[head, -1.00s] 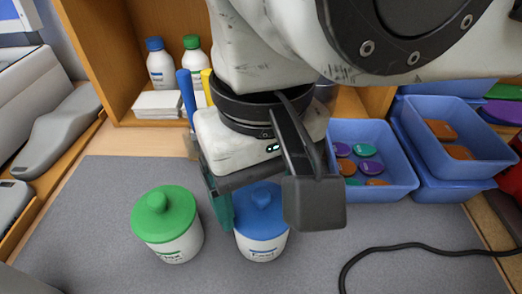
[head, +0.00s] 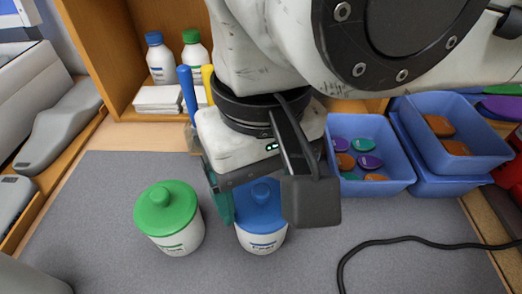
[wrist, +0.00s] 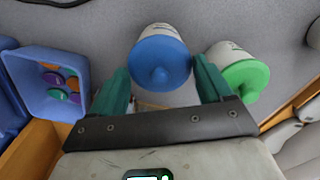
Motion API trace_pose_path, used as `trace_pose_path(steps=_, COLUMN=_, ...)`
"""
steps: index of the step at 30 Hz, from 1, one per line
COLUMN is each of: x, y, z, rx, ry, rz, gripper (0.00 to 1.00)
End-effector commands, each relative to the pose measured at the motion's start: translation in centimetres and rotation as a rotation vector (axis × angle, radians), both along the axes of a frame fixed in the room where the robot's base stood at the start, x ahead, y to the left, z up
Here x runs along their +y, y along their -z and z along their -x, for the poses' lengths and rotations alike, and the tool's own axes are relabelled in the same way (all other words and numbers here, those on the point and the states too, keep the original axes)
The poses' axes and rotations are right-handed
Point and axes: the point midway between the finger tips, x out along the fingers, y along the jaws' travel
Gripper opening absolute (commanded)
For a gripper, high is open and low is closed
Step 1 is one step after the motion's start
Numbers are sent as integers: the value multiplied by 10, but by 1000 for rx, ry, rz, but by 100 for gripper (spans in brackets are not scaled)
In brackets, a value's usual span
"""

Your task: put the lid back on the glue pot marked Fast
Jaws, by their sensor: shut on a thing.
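The glue pot marked Fast (head: 262,242) stands upright on the grey mat, with a white body and a blue label band. Its blue lid (head: 258,206) with a round knob sits at the pot's mouth, level as far as I can see. My gripper (head: 255,208) is over the pot, shut on the blue lid. In the wrist view the lid (wrist: 160,62) lies between the two teal fingers (wrist: 163,80), with the white pot body beyond it. In the head view the right finger is hidden behind the wrist's dark block. I cannot tell whether the lid is fully seated.
A pot with a green lid (head: 167,210) stands close on the left. Blue bins (head: 375,186) with coloured discs are at the right. A black cable (head: 420,240) crosses the mat at front right. Bottles (head: 160,60) stand on a wooden shelf behind.

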Motion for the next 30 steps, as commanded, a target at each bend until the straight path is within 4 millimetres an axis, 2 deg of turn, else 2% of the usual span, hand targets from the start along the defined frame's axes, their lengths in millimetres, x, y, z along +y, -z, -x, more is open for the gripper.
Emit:
trace_pose_path(steps=12, x=0, y=0, z=0, rx=0, ry=0, rz=0, gripper=50)
trace_pose_path(steps=13, x=0, y=0, z=0, rx=0, ry=0, rz=0, gripper=81)
trace_pose_path(steps=19, x=0, y=0, z=0, rx=-1, ry=0, rz=0, gripper=100)
trace_pose_path(steps=30, x=0, y=0, z=0, rx=0, ry=0, rz=0, gripper=100)
